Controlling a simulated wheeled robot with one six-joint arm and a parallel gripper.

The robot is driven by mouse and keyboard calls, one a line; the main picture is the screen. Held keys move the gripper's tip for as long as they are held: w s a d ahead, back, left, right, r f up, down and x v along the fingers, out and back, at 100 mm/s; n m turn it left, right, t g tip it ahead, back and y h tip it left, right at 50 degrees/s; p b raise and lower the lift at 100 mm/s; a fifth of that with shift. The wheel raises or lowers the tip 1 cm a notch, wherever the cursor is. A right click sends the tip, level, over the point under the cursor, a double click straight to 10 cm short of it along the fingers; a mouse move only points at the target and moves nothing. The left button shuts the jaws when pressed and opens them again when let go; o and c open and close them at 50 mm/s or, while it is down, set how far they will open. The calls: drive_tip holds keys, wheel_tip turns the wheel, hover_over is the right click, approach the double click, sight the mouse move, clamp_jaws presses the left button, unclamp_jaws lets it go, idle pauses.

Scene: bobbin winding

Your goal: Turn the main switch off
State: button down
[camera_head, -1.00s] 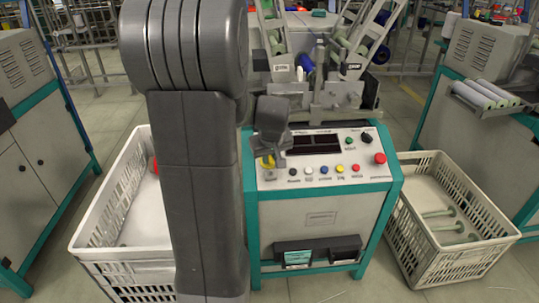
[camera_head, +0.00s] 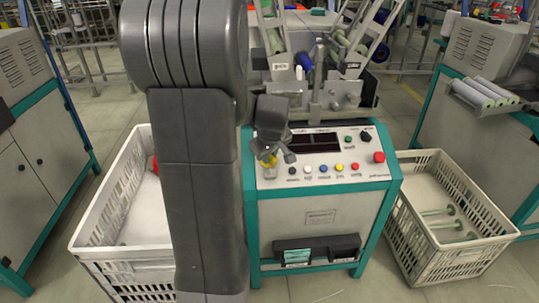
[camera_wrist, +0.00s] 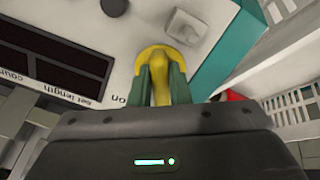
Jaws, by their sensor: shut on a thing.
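The main switch is a yellow rotary knob on a round yellow plate at the left end of the machine's sloping control panel. In the wrist view the main switch (camera_wrist: 158,88) stands between the two green fingers of my gripper (camera_wrist: 160,74), which are shut on its grip. The word "on" is printed on the panel beside it. In the head view only a bit of the yellow main switch (camera_head: 270,161) shows under my gripper (camera_head: 273,157), which looks tilted over the panel. My wrist hides part of the panel there.
The panel (camera_head: 325,160) carries a dark display (camera_head: 314,143), a row of small coloured buttons and a red button (camera_head: 379,157) at its right end. White crates stand left (camera_head: 100,203) and right (camera_head: 428,228) of the machine.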

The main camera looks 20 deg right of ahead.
drive_tip(key=c, duration=1.4)
unclamp_jaws()
drive_tip(key=shift+o, duration=0.2)
drive_tip(key=shift+r, duration=0.15)
drive_tip(key=p+v, duration=0.4)
drive_tip(key=v, duration=0.9)
drive_tip(key=shift+s+r, duration=0.2)
drive_tip(key=shift+f, duration=0.1)
drive_tip(key=b+x, duration=0.4)
drive_tip(key=x, duration=0.9)
drive_tip(key=shift+w+f, duration=0.25)
drive_tip(key=shift+f, duration=0.05)
drive_tip(key=shift+r, duration=0.2)
